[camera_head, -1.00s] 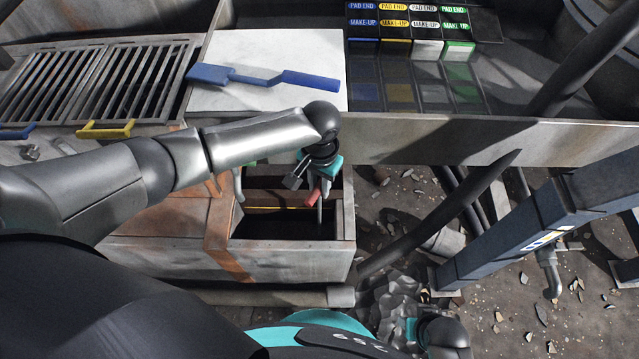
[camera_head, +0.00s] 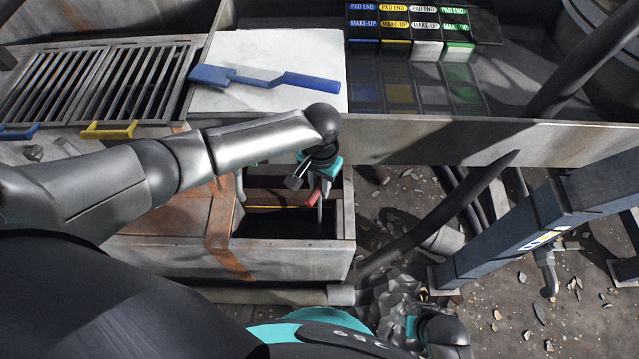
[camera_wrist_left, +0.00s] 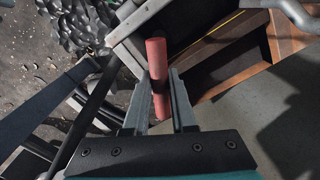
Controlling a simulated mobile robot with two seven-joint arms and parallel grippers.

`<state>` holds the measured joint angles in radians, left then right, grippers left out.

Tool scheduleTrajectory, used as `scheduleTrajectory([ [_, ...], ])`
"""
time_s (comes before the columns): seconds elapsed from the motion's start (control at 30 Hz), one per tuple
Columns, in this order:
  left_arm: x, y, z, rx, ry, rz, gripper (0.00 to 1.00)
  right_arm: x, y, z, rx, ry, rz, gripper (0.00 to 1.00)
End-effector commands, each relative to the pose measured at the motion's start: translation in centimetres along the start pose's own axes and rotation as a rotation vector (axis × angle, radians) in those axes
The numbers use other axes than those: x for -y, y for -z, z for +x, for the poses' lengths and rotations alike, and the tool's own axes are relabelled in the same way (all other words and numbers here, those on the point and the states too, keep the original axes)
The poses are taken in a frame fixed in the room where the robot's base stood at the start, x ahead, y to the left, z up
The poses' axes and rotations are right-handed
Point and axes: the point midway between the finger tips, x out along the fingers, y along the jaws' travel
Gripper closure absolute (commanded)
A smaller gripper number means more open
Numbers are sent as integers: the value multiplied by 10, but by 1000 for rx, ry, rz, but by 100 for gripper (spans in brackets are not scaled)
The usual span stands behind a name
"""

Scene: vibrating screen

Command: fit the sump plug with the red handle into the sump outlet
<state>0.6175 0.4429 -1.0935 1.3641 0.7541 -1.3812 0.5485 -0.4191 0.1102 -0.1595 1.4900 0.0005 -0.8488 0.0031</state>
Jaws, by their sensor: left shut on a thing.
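The sump plug's red handle (camera_head: 314,195) shows in the head view at the tip of my left gripper (camera_head: 308,180), over the open sump box (camera_head: 345,215). In the left wrist view, my left gripper (camera_wrist_left: 160,105) is shut on the red handle (camera_wrist_left: 158,75), which lies lengthwise between the two fingers. The plug's body is hidden or too dark to make out. The sump outlet cannot be picked out in either view. The sump box has a dark inside, with a yellow line (camera_head: 265,207) across an inner wall. My right gripper's fingers are not visible.
Two slotted grates with a blue handle and a yellow handle (camera_head: 107,130) lie at the left. A blue scraper (camera_head: 262,77) lies on a white board (camera_head: 215,98). A dark bar (camera_head: 440,215) and a blue-grey post (camera_head: 500,232) stand right of the box. Rubble covers the floor.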

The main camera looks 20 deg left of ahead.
Motion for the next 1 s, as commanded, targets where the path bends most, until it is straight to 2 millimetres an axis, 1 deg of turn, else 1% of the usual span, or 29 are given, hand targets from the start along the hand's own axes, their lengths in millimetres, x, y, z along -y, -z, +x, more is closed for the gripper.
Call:
scheduleTrajectory([
  [0.23,-1,1,-2,-2,-2,1,100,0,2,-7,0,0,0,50],
  [0.63,-1,1,0,-2,-1,1,100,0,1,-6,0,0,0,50],
  [1.0,-1,1,9,-1,-1,0,100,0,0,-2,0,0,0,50],
])
